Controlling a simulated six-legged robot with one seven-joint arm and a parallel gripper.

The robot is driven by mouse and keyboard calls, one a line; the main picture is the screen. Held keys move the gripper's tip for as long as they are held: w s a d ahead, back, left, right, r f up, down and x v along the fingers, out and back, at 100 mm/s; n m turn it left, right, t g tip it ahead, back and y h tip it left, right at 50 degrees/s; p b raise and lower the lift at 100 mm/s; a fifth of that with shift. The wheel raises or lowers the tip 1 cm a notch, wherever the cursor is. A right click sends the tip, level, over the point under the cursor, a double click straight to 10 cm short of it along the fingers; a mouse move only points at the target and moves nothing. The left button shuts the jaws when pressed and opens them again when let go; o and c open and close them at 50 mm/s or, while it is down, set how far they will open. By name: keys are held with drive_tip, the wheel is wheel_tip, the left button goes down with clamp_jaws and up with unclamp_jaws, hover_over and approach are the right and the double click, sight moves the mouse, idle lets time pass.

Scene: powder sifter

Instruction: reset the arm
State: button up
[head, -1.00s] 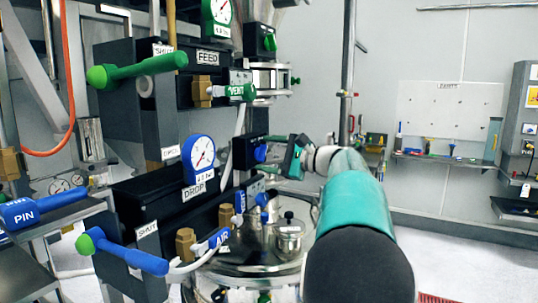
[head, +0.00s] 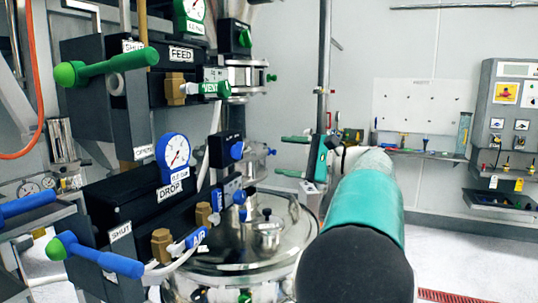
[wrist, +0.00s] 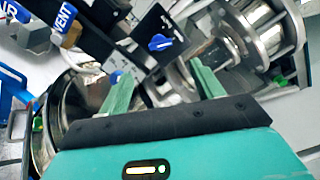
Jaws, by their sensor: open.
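My gripper (head: 286,156) is open and empty in the head view, its two green fingers apart and pointing left. It is right of the black box with the blue knob (head: 237,149), with a clear gap between. In the wrist view my green fingers (wrist: 161,70) are spread with nothing between them. The blue knob (wrist: 160,42) shows beyond the fingers there. My arm stretches forward from the bottom right of the head view and is bent at the wrist.
The FEED unit (head: 180,53) and DROP unit (head: 169,189) with their levers stand at left. A steel vessel lid (head: 262,262) lies below my gripper. A vertical pole (head: 324,90) rises close to it. Shelves and a tool board (head: 425,105) are at the back right, with open floor before them.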

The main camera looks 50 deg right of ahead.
drive_tip(key=shift+v, duration=0.8)
